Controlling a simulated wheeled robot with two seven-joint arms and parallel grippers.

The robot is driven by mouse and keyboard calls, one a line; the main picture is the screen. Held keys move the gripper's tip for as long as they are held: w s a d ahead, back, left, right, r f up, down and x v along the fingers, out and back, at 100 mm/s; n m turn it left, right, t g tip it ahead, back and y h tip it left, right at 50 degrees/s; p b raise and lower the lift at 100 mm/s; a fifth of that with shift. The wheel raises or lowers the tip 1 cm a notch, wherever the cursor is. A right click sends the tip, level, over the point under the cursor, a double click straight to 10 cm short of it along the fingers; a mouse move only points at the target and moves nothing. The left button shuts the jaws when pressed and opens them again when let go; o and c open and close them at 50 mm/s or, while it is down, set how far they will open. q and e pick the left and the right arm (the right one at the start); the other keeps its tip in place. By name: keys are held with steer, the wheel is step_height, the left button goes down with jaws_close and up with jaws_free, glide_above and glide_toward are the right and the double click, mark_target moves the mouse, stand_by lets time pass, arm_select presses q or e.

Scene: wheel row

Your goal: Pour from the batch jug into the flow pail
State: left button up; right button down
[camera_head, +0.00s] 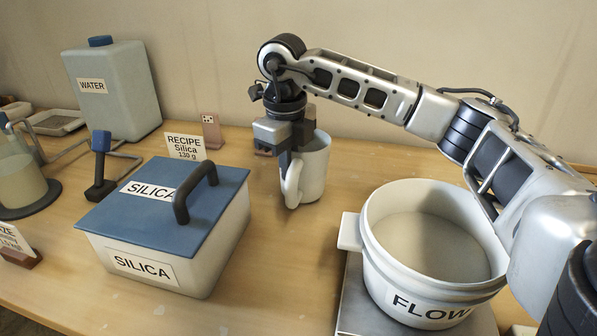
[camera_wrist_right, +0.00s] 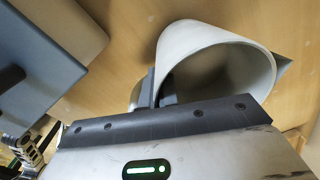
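The batch jug (camera_head: 314,168), a pale grey cup with a side handle, is behind and left of the flow pail. My right gripper (camera_head: 286,155) is at its handle, with the fingers close together on it. In the right wrist view the jug (camera_wrist_right: 222,52) shows its wide mouth, and the gripper (camera_wrist_right: 159,92) is at the handle side. I cannot tell whether the jug touches the table. The flow pail (camera_head: 408,285), white and labelled FLOW, has a beige-grey inside; its fill level is unclear. My left gripper is not in view.
A blue-lidded silica bin (camera_head: 160,272) stands left of the jug. Behind are a water canister (camera_head: 115,95), a recipe card (camera_head: 186,147) and a small block (camera_head: 211,131). The pail stands on a grey plate (camera_head: 354,290). Bare table (camera_head: 270,265) lies between bin and pail.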

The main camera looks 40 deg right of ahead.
steer(key=shift+r+p, duration=0.5)
steer(key=shift+r, duration=0.25)
steer(key=shift+r, duration=0.2)
stand_by(0.3)
steer(key=shift+r+p, duration=2.55)
steer(key=shift+r, duration=0.45)
